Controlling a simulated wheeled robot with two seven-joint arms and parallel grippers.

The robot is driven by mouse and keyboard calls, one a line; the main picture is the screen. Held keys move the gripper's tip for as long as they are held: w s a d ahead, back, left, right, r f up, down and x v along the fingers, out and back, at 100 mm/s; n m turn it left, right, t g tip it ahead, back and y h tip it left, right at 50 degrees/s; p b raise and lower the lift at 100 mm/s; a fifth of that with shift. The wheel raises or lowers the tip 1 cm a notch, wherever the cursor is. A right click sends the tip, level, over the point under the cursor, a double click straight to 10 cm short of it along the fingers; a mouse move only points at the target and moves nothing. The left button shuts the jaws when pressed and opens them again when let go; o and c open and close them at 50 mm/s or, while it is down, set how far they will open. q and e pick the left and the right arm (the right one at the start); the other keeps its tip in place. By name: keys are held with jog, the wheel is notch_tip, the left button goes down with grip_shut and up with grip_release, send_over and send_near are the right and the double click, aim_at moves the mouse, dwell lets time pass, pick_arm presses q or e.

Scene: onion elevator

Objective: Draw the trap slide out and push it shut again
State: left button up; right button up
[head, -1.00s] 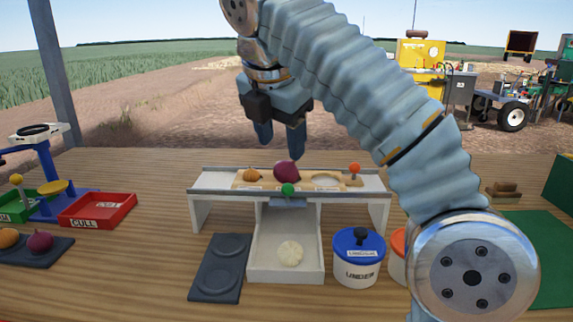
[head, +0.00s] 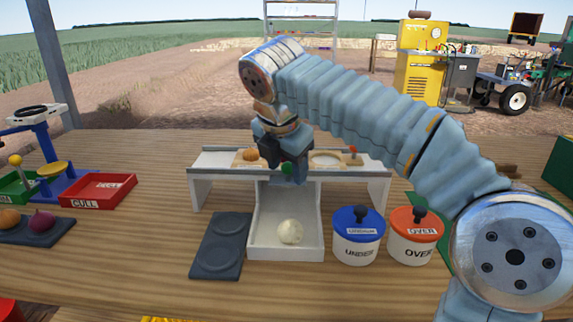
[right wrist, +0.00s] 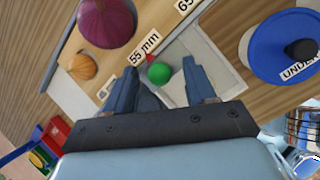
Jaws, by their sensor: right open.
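The trap slide's green knob (head: 287,169) is at the front middle of the white sizing stand (head: 202,181); my gripper partly covers it. My right gripper (head: 286,175) is open and pointing down at this knob. In the right wrist view the green knob (right wrist: 159,73) shows between and just ahead of the two open fingertips (right wrist: 158,84); I see no grip on it. A red onion (right wrist: 107,20) sits on the board beside the 55 mm label, hidden behind my gripper in the head view. The slide plate is mostly hidden. My left gripper is not in view.
A pale onion (head: 291,232) lies in the white chute (head: 258,251) below. A small orange onion (head: 250,155) is on the board. A dark two-ring tray (head: 219,246), the blue-lidded UNDER tub (head: 358,240) and the orange-lidded OVER tub (head: 415,240) stand around the chute.

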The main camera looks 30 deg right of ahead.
grip_shut()
jog(key=s+a, duration=0.4)
jog(key=s, duration=0.3)
jog(key=shift+a+b, duration=0.2)
jog(key=shift+b, duration=0.25)
dwell(0.4)
jog(key=shift+s+f, duration=0.1)
dwell(1.4)
